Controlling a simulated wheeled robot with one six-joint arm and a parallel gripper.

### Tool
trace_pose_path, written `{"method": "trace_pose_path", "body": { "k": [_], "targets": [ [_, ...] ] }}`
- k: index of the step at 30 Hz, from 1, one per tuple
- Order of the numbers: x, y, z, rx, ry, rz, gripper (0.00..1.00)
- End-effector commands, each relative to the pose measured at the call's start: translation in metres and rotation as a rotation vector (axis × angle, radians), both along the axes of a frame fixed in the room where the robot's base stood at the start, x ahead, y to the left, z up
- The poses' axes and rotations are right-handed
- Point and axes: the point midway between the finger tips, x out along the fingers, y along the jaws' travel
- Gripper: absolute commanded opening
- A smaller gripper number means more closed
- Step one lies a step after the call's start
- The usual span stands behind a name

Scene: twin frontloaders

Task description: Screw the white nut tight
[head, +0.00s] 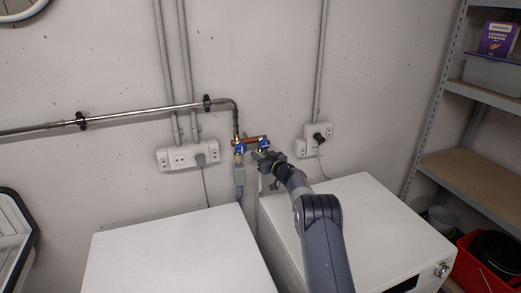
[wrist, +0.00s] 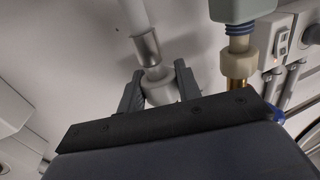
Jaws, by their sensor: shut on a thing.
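In the wrist view the white nut (wrist: 159,90) sits between the two fingers of my gripper (wrist: 160,94), which is shut on it. A white hose with a metal sleeve (wrist: 146,48) runs from the nut toward the top of the picture. The far side of the nut is hidden by my gripper, so I cannot tell how far it is threaded. In the head view my gripper (head: 268,162) is just below the right blue-handled tap (head: 264,144), above the gap between the two machines. The nut is not clear there.
A second, beige nut (wrist: 239,64) with a blue ring and brass thread is close right of my gripper. The left blue tap (head: 240,149) is beside it in the head view. Two white machines (head: 180,255) (head: 370,220) stand below. Sockets (head: 188,156) and pipes line the wall.

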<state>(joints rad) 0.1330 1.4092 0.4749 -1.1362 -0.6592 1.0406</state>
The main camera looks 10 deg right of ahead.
Motion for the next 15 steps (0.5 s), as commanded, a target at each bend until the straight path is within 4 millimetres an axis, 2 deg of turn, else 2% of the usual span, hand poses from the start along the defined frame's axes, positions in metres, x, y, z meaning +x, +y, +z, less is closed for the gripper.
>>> {"method": "trace_pose_path", "body": {
  "k": [2, 15],
  "targets": [
    [0.0002, -0.0002, 0.0065, -0.001, -0.002, 0.024, 0.12],
    [0.0007, 0.0011, -0.0015, 0.0, -0.011, 0.206, 0.12]
  ]
}}
